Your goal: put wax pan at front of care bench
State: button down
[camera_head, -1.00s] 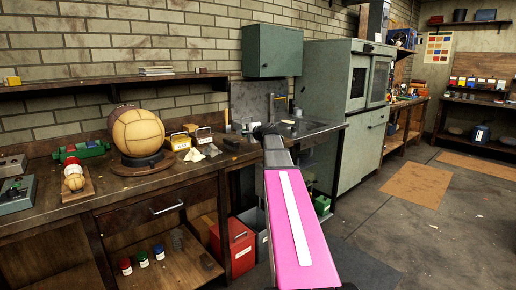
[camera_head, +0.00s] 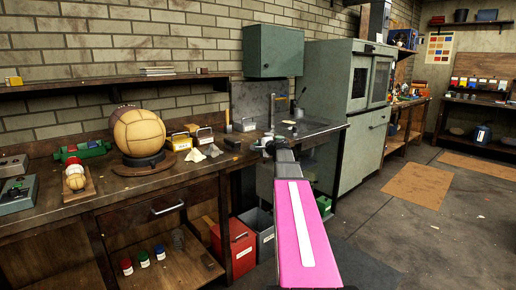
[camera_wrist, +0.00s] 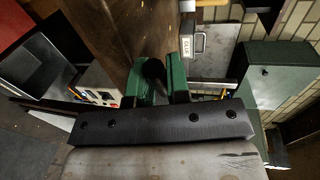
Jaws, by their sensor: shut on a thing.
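My gripper (camera_head: 270,143) is near the right end of the wooden care bench (camera_head: 130,190), by its corner beside the sink counter. In the wrist view, its green fingers (camera_wrist: 160,80) are shut on a dark, rounded thing (camera_wrist: 154,72), apparently the wax pan. Little of it shows, as the fingers and gripper body hide most of it. The bench top lies beyond the fingers in that view. I cannot tell whether the held thing touches the bench.
A tan leather ball (camera_head: 139,132) on a dark stand, a green tool (camera_head: 83,151) and small boxes (camera_head: 204,135) occupy the bench. A red crate (camera_head: 234,246) stands below. The sink counter (camera_head: 310,130) is at right. The bench front has some clear top.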

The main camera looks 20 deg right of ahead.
jog(key=shift+f, duration=0.1)
jog(key=c, duration=1.1)
grip_release()
